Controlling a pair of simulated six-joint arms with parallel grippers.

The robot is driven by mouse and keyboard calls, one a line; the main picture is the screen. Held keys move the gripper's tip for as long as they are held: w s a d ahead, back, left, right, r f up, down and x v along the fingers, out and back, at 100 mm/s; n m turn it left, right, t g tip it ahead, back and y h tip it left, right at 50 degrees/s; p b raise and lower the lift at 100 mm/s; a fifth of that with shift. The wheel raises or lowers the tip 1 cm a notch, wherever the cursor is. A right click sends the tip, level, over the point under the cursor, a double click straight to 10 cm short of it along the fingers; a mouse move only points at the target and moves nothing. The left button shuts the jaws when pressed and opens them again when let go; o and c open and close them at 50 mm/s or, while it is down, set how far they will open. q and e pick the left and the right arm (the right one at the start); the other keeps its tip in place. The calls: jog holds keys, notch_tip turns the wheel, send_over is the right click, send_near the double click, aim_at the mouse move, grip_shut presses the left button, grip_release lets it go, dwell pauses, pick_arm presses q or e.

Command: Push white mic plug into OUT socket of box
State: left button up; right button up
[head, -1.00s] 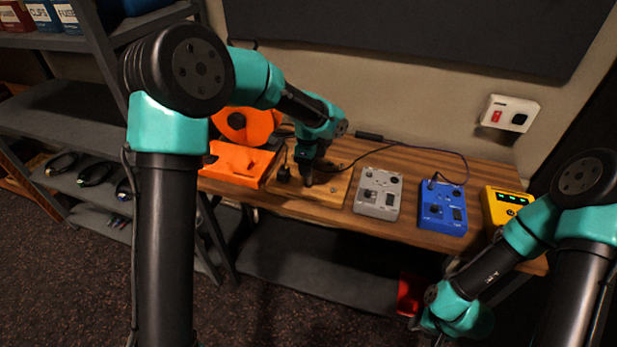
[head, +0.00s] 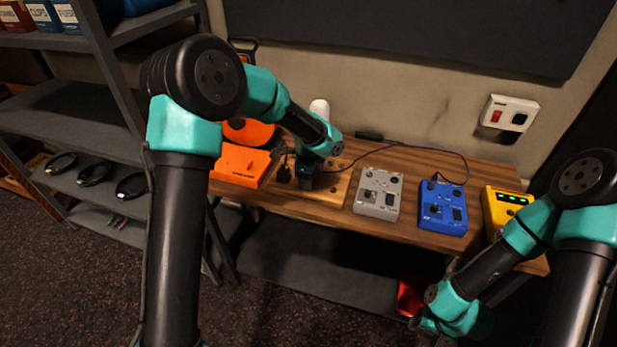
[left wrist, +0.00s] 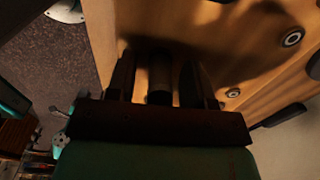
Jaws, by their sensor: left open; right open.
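My left gripper (head: 307,184) is open, low over the wooden board (head: 335,188) on the desk. In the left wrist view a dark upright cylinder (left wrist: 160,76) stands between its open fingers (left wrist: 158,85); I cannot tell whether it is the white mic plug. No plug can be picked out as white. A dark plug (head: 283,172) stands on the board, left of the gripper. A grey box (head: 378,193), a blue box (head: 442,206) and a yellow box (head: 503,206) stand to the right; the OUT label is unreadable. My right gripper (head: 438,336) is open, low at the bottom edge, mostly hidden.
An orange case (head: 240,165) lies on the desk's left end. A white rounded object (head: 319,108) shows behind my left arm. A dark cable (head: 435,149) runs along the back to the blue box. Metal rings (left wrist: 292,39) sit in the board.

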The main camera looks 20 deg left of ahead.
dwell(0.6)
pick_arm(q)
grip_shut()
jog(key=shift+r, duration=0.15)
dwell(0.4)
jog(key=shift+r, duration=2.9)
